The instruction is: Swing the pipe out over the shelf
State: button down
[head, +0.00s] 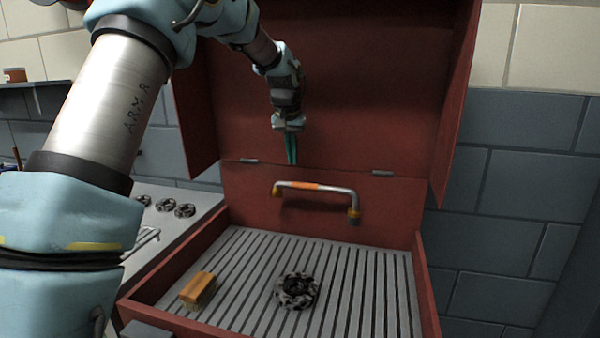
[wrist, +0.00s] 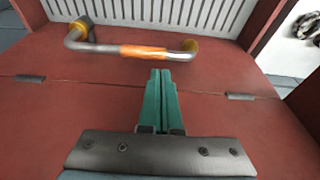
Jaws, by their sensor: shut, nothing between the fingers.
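The pipe (head: 330,188) is a bent grey metal tube with an orange band, mounted on the red back wall of the casing above the slatted shelf (head: 372,290). It has an orange-yellow fitting at its left end and another at its right, lower end. The pipe also shows in the wrist view (wrist: 107,48), with its orange band near the fingertips. My gripper (head: 291,162) has teal fingers pressed together and empty, pointing down above the pipe near the hinge line. In the wrist view my gripper (wrist: 160,72) is just short of the pipe, seemingly apart from it.
On the slatted shelf lie an orange-yellow block (head: 197,289) and a dark round handwheel (head: 297,291). Red side walls (head: 428,290) border the shelf. The raised red lid (head: 345,80) stands behind my gripper. A grey counter (head: 190,197) with small dark wheels is at left.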

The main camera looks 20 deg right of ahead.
jog(key=shift+w+d+r, duration=0.1)
jog(key=shift+d+r, duration=0.15)
jog(key=shift+d, duration=0.35)
jog(key=shift+w+d+r, duration=0.1)
jog(key=shift+d+r, duration=0.1)
jog(key=shift+d, duration=0.35)
jog(key=p+x, duration=0.3)
jog(key=x, duration=0.7)
jog(key=shift+p, duration=0.3)
